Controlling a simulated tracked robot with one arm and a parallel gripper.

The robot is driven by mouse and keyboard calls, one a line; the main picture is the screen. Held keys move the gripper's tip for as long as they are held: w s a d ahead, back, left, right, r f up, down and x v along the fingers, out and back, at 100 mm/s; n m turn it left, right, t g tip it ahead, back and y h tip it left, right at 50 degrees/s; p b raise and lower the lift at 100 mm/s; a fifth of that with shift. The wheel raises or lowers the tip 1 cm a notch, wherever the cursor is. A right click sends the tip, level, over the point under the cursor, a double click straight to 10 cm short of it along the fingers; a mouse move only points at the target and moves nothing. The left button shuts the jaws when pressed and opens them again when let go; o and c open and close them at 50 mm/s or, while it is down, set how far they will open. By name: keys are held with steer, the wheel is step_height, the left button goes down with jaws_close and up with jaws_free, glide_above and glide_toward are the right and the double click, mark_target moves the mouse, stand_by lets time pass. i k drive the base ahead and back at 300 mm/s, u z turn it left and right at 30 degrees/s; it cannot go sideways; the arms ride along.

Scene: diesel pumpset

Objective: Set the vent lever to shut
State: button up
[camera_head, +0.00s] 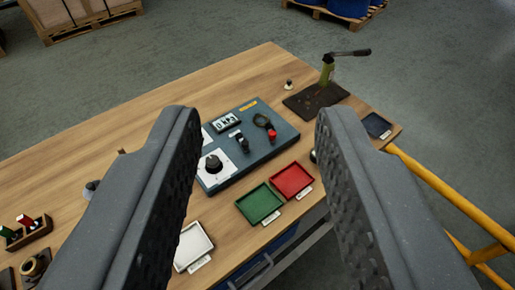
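A green post with a dark lever handle (350,53) stands on a black plate (318,98) at the far right of the wooden table. It looks like the vent lever. The handle lies roughly level and points right, and I cannot read any open or shut marking on it. My gripper (258,118) is open and empty, its two dark ridged fingers wide apart in the foreground. The lever is beyond the right fingertip, apart from it.
A blue-grey control panel (262,153) with a dial, switches and a counter sits mid-table. Green (259,203), red (291,181) and white (192,246) trays lie in front. A yellow rail (450,192) runs at right. Bare wood (150,108) shows at back left.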

mark_target(245, 144)
steer(key=u, duration=0.15)
steer(key=i, duration=0.9)
steer(key=z, duration=0.1)
